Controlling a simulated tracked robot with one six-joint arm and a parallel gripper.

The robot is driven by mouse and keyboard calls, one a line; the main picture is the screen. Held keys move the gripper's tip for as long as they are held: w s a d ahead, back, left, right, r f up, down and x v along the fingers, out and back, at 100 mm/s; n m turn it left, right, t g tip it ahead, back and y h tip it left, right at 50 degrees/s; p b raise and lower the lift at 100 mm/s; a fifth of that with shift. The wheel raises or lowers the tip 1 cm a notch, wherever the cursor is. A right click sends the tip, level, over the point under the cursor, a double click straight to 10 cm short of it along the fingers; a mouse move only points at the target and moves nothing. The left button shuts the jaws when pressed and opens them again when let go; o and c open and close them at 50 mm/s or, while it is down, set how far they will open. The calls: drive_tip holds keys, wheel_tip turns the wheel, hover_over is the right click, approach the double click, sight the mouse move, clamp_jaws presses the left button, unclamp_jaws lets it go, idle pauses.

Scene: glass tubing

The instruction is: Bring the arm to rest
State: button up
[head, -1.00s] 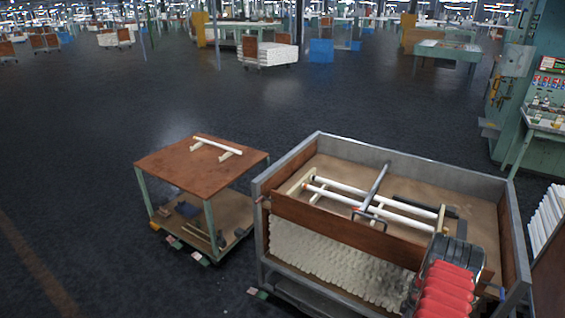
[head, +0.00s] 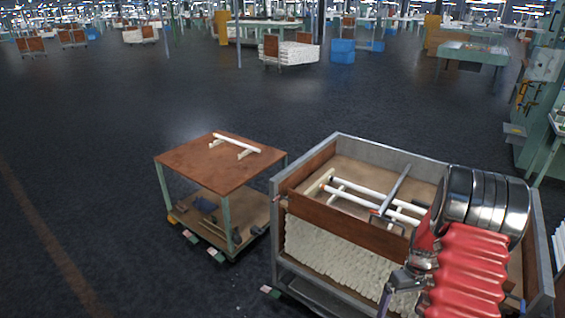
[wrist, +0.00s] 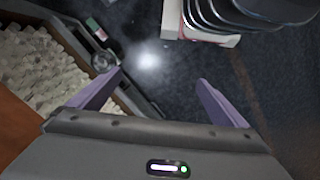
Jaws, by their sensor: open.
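My gripper (wrist: 160,76) is open and empty in the wrist view, its two purple fingers apart over dark floor beside the crate's edge. In the head view, my gripper (head: 388,296) hangs low in front of the large metal-framed crate (head: 277,220), partly cut off by the lower edge. My red and chrome arm links rise at the right and hide the crate's right part. White tubes (head: 365,192) lie across the crate's top with a grey bar (head: 395,188) over them.
A small cart (head: 200,165) with a brown top stands left of the crate, a white tube piece (head: 235,143) on it. Packed pale tubing (head: 330,255) fills the crate's front. Open floor (head: 90,150) lies left and behind. A green workstation (head: 540,110) stands at the right.

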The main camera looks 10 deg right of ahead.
drive_tip(key=s+a+r+t, duration=0.2)
drive_tip(key=s+a+r, duration=0.1)
drive_tip(key=a+r, duration=0.7)
drive_tip(key=s+a+r+t, duration=0.2)
drive_tip(key=s+a+r, duration=0.2)
drive_tip(key=a+r, duration=0.7)
drive_tip(key=s+a+r+t+h, duration=0.1)
drive_tip(key=s+a+r+t, duration=0.2)
drive_tip(key=a+r, duration=0.8)
drive_tip(key=v, duration=0.3)
drive_tip(key=shift+r, duration=0.1)
